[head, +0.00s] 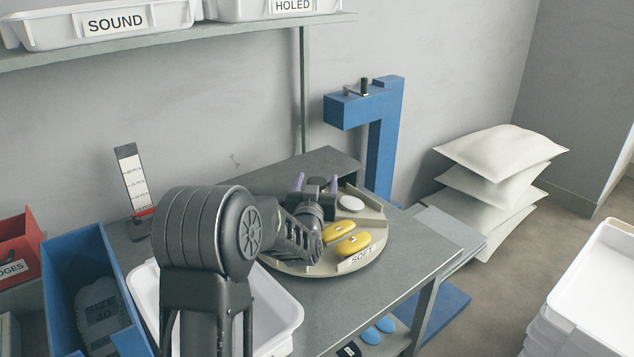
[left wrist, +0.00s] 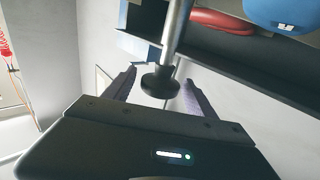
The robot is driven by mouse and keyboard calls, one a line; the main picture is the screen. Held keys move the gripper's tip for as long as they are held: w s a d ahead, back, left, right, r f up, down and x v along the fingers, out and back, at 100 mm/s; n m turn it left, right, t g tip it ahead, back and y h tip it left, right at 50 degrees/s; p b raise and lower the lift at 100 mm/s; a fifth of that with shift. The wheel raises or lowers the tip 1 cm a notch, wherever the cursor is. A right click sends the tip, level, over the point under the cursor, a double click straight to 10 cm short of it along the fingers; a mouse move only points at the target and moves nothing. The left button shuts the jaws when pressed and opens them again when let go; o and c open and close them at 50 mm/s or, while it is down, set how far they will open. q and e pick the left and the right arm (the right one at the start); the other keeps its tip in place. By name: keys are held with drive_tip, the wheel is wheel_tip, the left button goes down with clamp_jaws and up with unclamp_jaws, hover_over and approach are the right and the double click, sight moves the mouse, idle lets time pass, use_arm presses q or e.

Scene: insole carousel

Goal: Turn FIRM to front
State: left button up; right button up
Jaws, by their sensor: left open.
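The round beige carousel (head: 372,226) sits on the grey bench. Its SOFT label (head: 361,257) faces the front right, with two yellow insoles (head: 347,238) behind it. A whitish round piece (head: 351,203) lies in a compartment farther back. No FIRM label is readable; my arm hides the left part of the carousel. My left gripper (head: 316,184) is over the carousel's middle, open, its purple fingers apart. In the left wrist view a black knob (left wrist: 160,83) on a metal rod shows between the fingers (left wrist: 159,92); contact cannot be told. My right gripper is not in view.
A blue press-like stand (head: 385,130) rises behind the bench. A white tray (head: 285,312) and a blue bin (head: 62,262) stand at the front left. A striped gauge (head: 131,175) is at the back left. The bench's right end (head: 430,243) is clear.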

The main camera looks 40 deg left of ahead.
use_arm(q)
drive_tip(key=shift+c, duration=0.6)
clamp_jaws()
idle(0.4)
